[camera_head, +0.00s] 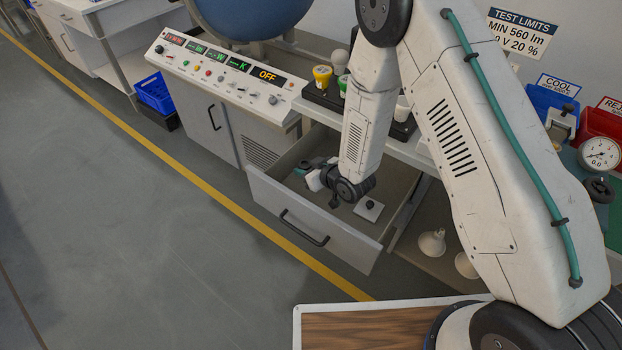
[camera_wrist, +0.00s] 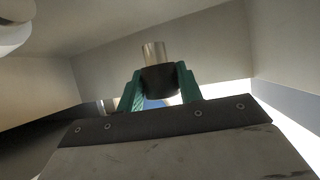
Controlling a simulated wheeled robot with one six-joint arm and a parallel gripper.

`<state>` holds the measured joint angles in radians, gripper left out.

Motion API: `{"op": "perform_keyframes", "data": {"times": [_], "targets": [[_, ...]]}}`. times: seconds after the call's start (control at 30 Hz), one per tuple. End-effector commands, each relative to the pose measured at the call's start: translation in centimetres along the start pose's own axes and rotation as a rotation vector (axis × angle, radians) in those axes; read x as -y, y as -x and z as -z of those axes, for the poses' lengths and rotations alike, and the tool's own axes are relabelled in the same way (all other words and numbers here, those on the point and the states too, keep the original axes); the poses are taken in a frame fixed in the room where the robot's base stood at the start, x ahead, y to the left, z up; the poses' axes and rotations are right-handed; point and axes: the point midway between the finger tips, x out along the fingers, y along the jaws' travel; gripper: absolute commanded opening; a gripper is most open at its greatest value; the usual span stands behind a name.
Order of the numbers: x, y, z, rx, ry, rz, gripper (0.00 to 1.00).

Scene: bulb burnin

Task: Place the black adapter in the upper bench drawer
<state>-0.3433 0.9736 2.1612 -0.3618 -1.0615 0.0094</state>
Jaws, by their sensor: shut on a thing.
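The upper bench drawer (camera_head: 318,229) is pulled out, its grey front and black handle facing the aisle. My gripper (camera_head: 302,170) is inside or just over the left part of the drawer, with my wrist above it. In the wrist view, the teal fingers of my gripper (camera_wrist: 160,84) are shut on the black adapter (camera_wrist: 158,79), which has a silver metal cylinder at one end. Pale drawer walls surround it there. The adapter is too small to make out in the head view. Whether it touches the drawer floor I cannot tell.
A white square plate with a black knob (camera_head: 369,209) lies in the drawer to the right of my gripper. White bulbs (camera_head: 432,242) sit on an open shelf right of the drawer. The control panel (camera_head: 225,72) is at the left. A wood-topped surface (camera_head: 372,328) is in front.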

Motion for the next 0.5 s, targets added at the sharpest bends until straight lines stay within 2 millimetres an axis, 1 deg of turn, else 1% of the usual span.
{"op": "perform_keyframes", "data": {"times": [0.3, 0.5], "targets": [[-0.1, -1.9, -3.5, 0.0, 0.0, 0.0, 0.14], [-0.1, -2.2, -3.9, -0.002, 0.001, -0.001, 0.14]]}}
